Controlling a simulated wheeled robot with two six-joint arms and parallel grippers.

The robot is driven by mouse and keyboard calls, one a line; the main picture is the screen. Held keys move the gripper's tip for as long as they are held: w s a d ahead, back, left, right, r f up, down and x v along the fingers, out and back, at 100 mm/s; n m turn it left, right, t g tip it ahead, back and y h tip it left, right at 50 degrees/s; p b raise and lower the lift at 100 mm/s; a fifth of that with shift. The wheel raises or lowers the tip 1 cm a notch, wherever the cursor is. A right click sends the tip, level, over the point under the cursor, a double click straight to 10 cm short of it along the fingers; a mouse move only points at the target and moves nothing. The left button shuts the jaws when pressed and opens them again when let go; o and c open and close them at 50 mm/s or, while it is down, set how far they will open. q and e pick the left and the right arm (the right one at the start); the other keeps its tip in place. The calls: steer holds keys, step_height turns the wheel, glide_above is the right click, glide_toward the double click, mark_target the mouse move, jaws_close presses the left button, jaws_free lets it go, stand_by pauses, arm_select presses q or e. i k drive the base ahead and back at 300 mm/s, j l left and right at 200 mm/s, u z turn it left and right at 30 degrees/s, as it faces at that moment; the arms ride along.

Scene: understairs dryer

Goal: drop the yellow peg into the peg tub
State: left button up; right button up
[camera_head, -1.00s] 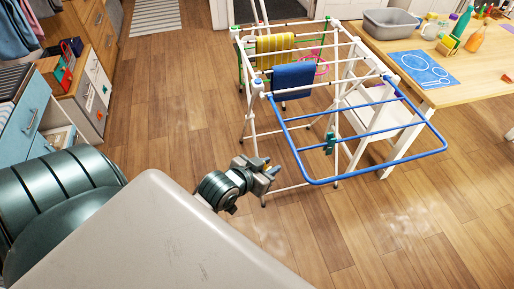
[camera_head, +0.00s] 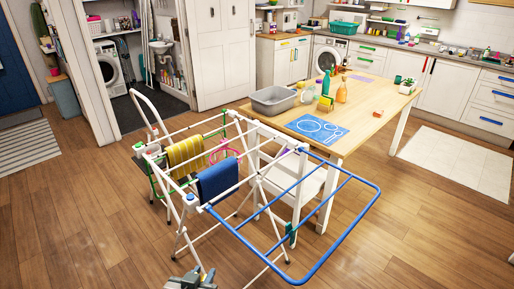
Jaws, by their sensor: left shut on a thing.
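My left gripper (camera_head: 190,281) is at the bottom edge, just in front of the drying rack's near legs, and only its tip end shows. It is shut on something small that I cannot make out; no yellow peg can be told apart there. I cannot pick out the peg tub for sure. A pink open basket (camera_head: 224,152) hangs among the rack's rails, behind the blue towel. My right gripper is not in view.
The white drying rack (camera_head: 262,171) carries a yellow towel (camera_head: 186,156), a blue towel (camera_head: 217,181) and a blue-railed wing (camera_head: 345,240). Behind it stand a white chair (camera_head: 292,178) and a wooden table (camera_head: 372,115) with a grey basin (camera_head: 273,99). Floor is clear at left.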

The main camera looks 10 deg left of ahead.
mark_target(152, 155)
steer(key=i+j+z, duration=0.15)
steer(key=j, duration=0.65)
steer(key=i+j+z, duration=0.2)
steer(key=j, duration=0.65)
steer(key=j+z, duration=0.15)
steer(key=j, duration=0.65)
steer(key=i+j+z, duration=0.1)
steer(key=j, duration=0.5)
steer(key=i+j+z, duration=0.15)
steer(key=j, duration=0.4)
steer(key=i+j+z, duration=0.1)
steer(key=j, duration=0.5)
steer(key=i+j+z, duration=0.15)
steer(key=j, duration=0.5)
steer(key=i+j, duration=0.15)
steer(key=j, duration=0.25)
steer(key=i+j, duration=0.1)
steer(key=j, duration=0.3)
